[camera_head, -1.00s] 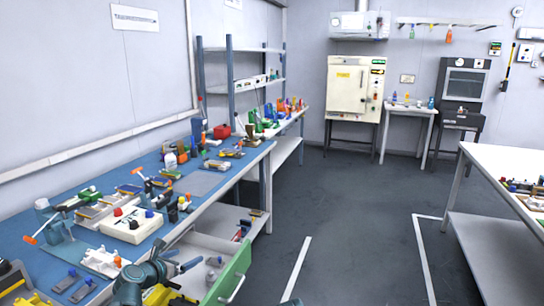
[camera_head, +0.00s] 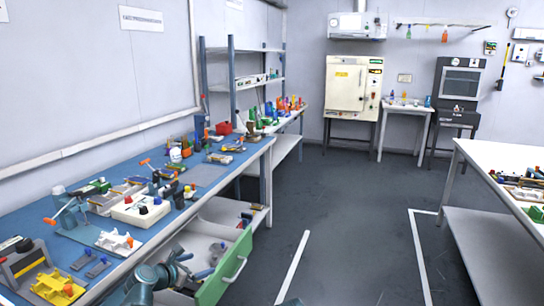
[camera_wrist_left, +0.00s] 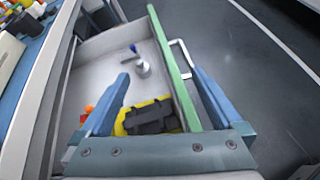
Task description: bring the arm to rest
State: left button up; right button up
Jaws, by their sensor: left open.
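My left gripper (camera_head: 190,264) is open and empty, low over the pulled-out drawer. In the left wrist view its two blue fingers (camera_wrist_left: 163,80) stand wide apart, the right one close to the drawer's green front. The drawer (camera_head: 238,262) hangs open under the blue workbench. In it the left wrist view shows a grey piece with a blue knob (camera_wrist_left: 142,66) and a yellow and black object (camera_wrist_left: 152,118), partly hidden by the gripper. My right gripper is not in view.
The blue workbench (camera_head: 205,175) holds many tools, a white box (camera_head: 140,210), a white fixture (camera_head: 118,242) and a yellow fixture (camera_head: 58,288) near its front edge. A white table (camera_head: 500,158) stands at the right. The floor between is clear.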

pick_arm(q)
jog(key=s+d+f+m+g+b, duration=0.5)
jog(key=s+d+f+m+g, duration=0.3)
jog(key=s+d+f+m, duration=0.7)
jog(key=s+d+f+m+g+y+b, duration=0.2)
jog(key=s+f+m+g+y+b, duration=0.35)
jog(key=s+m, duration=0.95)
jog(key=w+r+m+t+p, duration=0.1)
jog(key=r+p, duration=1.4)
jog(key=p, duration=0.1)
jog(key=w+r+m+t+y+p, duration=0.1)
jog(key=w+r+p, duration=0.1)
jog(key=r+p, duration=1.4)
jog(key=shift+w+d+p, duration=0.15)
jog(key=shift+w+p, duration=0.1)
jog(key=shift+p, duration=0.25)
